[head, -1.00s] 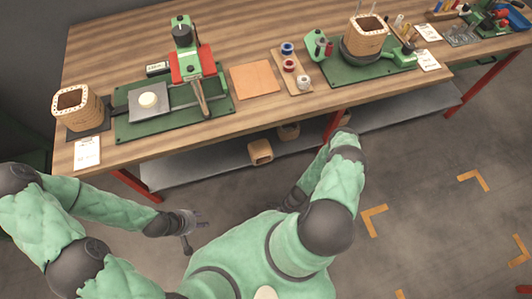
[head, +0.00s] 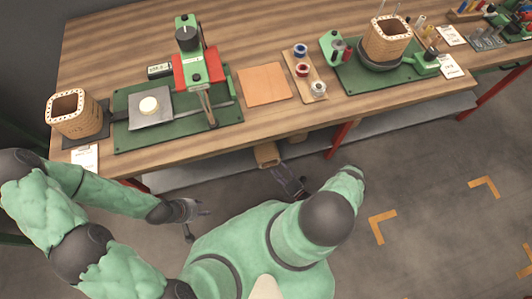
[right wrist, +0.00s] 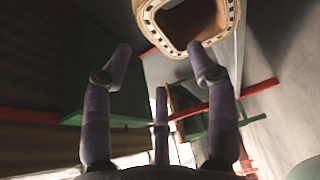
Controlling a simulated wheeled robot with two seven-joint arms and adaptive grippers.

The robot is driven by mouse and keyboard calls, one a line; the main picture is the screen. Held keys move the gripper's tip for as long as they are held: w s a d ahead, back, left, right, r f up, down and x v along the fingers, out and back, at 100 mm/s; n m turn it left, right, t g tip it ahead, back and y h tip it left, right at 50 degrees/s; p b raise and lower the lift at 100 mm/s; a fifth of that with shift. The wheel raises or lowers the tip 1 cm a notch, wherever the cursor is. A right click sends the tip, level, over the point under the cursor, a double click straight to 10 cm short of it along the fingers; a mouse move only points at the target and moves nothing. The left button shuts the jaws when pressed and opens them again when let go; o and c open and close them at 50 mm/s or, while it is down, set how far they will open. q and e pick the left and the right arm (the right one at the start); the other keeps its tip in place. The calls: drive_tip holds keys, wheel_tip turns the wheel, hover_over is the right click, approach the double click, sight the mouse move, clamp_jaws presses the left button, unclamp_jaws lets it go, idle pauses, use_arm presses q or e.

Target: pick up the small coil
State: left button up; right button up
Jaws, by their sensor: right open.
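A small tan coil (head: 267,155) with a square opening lies on the lower shelf under the bench. Its rim, lined with dark slots, shows large at the top of the right wrist view (right wrist: 149,18), with the open end facing the camera. My right gripper (head: 287,180) is open and empty just in front of the shelf, close to the coil. Its fingers (right wrist: 160,75) are spread, with the coil beyond the fingertips. My left gripper (head: 192,211) is in front of the bench, away from everything, with its fingers apart and empty.
A larger coil (head: 78,122) stands at the bench's left end and another (head: 385,42) on the right fixture. A green press (head: 190,50) stands on the bench (head: 220,25). The bench's front edge overhangs the shelf (head: 370,135).

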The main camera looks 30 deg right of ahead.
sight(267, 154)
drive_tip(key=w, duration=0.5)
drive_tip(key=shift+w+a+b, duration=0.1)
drive_tip(key=shift+w+b, duration=0.05)
drive_tip(key=shift+b, duration=0.2)
drive_tip(key=shift+w+a+r+b, duration=0.15)
drive_tip(key=shift+w+b, duration=0.15)
drive_tip(key=shift+w, duration=1.05)
drive_tip(key=shift+w+a+r+b, duration=0.1)
drive_tip(key=shift+w+b, duration=0.2)
drive_tip(key=shift+w, duration=1.05)
clamp_jaws()
